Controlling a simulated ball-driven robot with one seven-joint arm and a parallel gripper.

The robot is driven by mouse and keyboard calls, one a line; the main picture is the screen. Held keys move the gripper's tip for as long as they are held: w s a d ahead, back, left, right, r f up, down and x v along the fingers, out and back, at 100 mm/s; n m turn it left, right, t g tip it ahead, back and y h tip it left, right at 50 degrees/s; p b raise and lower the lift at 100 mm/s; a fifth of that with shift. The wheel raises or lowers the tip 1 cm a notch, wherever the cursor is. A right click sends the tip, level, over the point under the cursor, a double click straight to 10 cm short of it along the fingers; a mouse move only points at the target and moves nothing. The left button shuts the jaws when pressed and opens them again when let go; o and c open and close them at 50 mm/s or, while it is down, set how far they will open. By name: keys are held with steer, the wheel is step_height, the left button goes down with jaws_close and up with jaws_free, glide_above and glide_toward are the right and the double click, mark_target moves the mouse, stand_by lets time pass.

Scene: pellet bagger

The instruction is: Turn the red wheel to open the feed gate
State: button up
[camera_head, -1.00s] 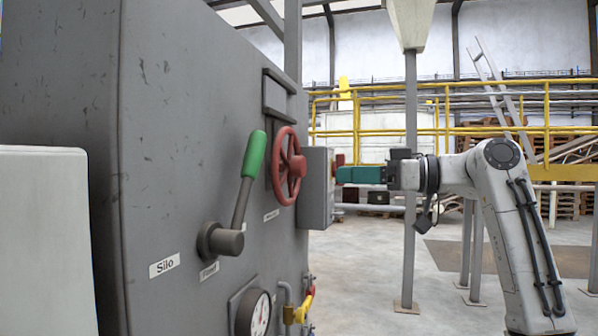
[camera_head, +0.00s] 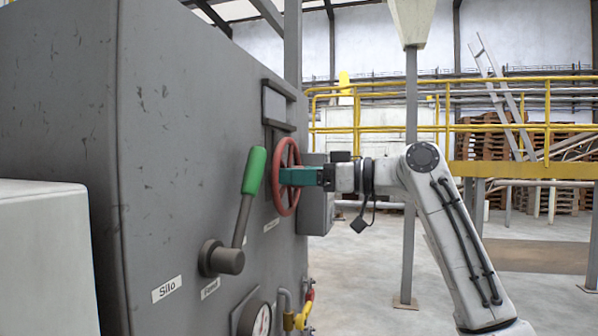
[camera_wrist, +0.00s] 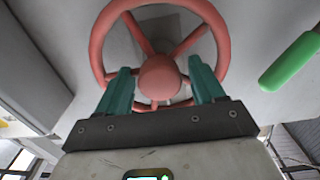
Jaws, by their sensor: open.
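The red wheel (camera_head: 277,181) stands out from the grey machine panel, with a round hub and several spokes. In the wrist view the red wheel (camera_wrist: 222,50) fills the upper middle. My gripper (camera_head: 284,176) is level with the wheel's middle in the head view and covers part of its rim. In the wrist view my gripper (camera_wrist: 160,80) is open, its two teal fingers on either side of the hub, overlapping the lower part of the wheel. Nothing is clamped between them. I cannot tell whether a finger touches the wheel. The feed gate cannot be made out.
A lever with a green handle (camera_head: 254,171) sticks out left of the wheel; it also shows in the wrist view (camera_wrist: 290,62). A grey box (camera_head: 316,205) is mounted behind the wheel. A gauge (camera_head: 257,316) and yellow valve (camera_head: 296,319) sit below. The floor at right is open.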

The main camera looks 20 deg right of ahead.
jaws_close()
stand_by(0.7)
